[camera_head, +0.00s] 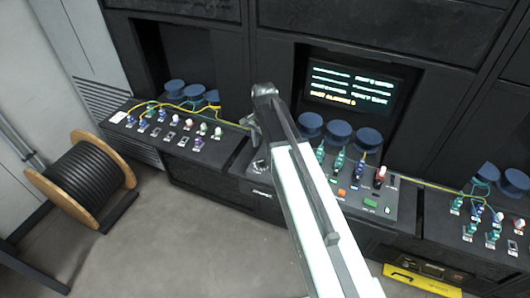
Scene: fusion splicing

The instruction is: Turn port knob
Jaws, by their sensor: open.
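My gripper (250,128) is at the end of my raised arm, over the left end of the middle console (376,214). It looks small and dark, is open, and I see nothing between its fingers. A small silvery round part (259,164) sits on the console's left end, below my gripper and apart from it; I cannot tell whether it is the port knob. Several green and blue connectors and a red-and-white one (379,176) stand on the same console.
A left panel (115,119) and a right panel (480,245) carry more small connectors. Yellow cable (168,105) runs along the left panel. A screen (346,88) is behind the console. A cable drum (80,178) stands on the floor at left; a yellow case (420,283) lies at lower right.

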